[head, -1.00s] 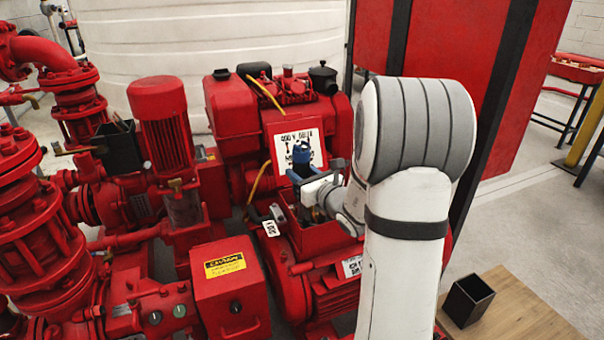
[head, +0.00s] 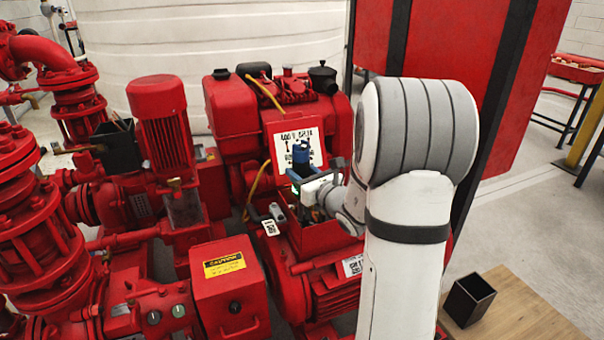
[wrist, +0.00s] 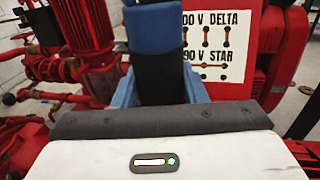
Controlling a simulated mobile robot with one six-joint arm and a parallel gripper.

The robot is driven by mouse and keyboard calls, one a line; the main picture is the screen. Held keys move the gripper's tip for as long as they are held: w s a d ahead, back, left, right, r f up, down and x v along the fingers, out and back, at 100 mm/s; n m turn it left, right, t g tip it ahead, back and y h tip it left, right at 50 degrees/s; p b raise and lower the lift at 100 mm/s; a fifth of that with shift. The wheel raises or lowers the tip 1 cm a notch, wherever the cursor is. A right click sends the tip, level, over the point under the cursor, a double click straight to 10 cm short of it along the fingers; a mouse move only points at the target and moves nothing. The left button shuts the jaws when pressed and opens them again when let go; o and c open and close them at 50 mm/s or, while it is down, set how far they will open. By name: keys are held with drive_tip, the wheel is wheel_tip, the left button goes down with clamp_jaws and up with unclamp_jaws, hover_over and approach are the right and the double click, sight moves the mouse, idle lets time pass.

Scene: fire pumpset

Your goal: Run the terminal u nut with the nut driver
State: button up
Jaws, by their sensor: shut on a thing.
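The nut driver (head: 300,153), with a blue and black handle, stands upright in my gripper (head: 302,182) above the open red terminal box of the motor. In the wrist view the handle (wrist: 156,50) rises between the light blue fingers of my gripper (wrist: 158,92), which is shut on it. The driver's lower end is hidden behind my gripper in both views. The terminal u nut is not visible, so I cannot tell whether the driver touches it.
A white sign (head: 298,150) reading "400 V DELTA" and "690 V STAR" stands just behind the driver. A tagged cover (head: 270,226) lies left of the terminal box. A red control box (head: 229,285) is in front. A black bin (head: 468,300) sits on a wooden table (head: 515,315) at right.

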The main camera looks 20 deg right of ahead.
sight(307, 154)
drive_tip(key=shift+r+p, duration=2.1)
drive_tip(key=shift+r, duration=0.95)
drive_tip(key=shift+d, duration=0.1)
